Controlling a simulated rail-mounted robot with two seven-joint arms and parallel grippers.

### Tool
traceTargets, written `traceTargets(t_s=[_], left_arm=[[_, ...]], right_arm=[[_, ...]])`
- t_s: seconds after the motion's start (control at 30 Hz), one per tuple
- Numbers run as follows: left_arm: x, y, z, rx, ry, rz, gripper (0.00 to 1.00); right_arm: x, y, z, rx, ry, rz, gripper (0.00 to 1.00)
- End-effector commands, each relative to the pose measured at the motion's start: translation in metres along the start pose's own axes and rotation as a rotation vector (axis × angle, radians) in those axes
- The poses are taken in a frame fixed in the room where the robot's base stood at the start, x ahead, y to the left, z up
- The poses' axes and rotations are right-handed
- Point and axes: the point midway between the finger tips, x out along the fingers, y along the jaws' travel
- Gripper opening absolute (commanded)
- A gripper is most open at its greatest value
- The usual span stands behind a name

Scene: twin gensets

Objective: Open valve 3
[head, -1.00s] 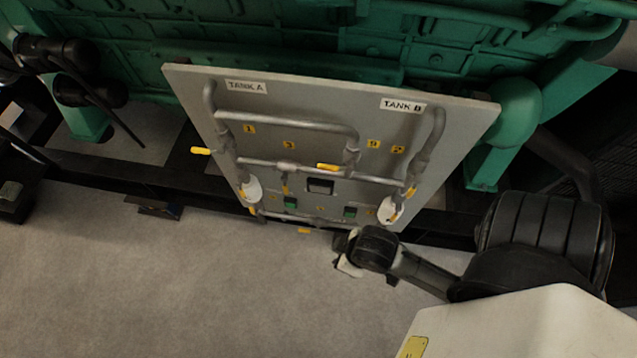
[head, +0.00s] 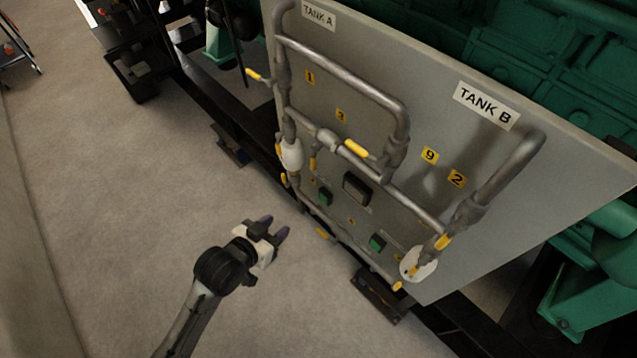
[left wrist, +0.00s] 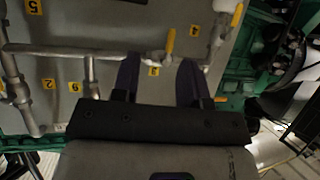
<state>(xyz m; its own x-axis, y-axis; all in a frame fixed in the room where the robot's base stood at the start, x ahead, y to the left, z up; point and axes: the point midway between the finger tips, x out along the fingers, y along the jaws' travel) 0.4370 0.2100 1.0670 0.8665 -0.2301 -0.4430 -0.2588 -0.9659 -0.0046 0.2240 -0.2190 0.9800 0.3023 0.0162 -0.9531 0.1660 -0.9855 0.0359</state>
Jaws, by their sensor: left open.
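The grey panel (head: 540,170) carries pipes, yellow valve handles and yellow number labels. The label 3 (head: 341,115) sits in its upper left half, inside a pipe loop. A yellow handle (head: 355,149) lies along the middle pipe just below that label; which handle belongs to label 3 is not certain. My left gripper (head: 273,227) is open and empty, in front of the panel's lower left side, apart from it. In the left wrist view its two dark purple fingers (left wrist: 158,78) point at the panel, with a small label and a yellow handle (left wrist: 170,42) between and beyond them. My right gripper is out of view.
Other yellow handles stick out at the panel's left edge (head: 255,75) and near the white round plate (head: 418,264) at lower right. Pipes (head: 345,72) stand proud of the panel. Green machinery (head: 520,60) is behind. The grey floor (head: 110,200) at left is clear.

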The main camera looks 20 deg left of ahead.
Motion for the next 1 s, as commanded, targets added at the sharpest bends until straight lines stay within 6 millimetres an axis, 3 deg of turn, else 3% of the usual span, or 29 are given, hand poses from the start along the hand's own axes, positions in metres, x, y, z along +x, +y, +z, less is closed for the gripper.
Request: traceTargets(t_s=[0.03, 0.2, 0.33, 0.67, 1.0], left_arm=[[0.022, -0.006, 0.013, 0.004, 0.065, 0.001, 0.41], [0.054, -0.020, 0.002, 0.003, 0.251, 0.009, 0.41], [0.068, -0.029, -0.006, 0.002, 0.353, 0.011, 0.41], [0.084, -0.038, -0.022, -0.003, 0.459, 0.011, 0.41], [0.135, -0.038, -0.048, -0.005, 0.462, 0.012, 0.41]], right_arm=[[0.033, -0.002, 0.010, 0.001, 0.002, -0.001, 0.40], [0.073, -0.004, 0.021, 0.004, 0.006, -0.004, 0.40], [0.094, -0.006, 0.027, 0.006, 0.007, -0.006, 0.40], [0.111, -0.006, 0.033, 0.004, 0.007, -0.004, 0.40], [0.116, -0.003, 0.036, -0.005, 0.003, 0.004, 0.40]])
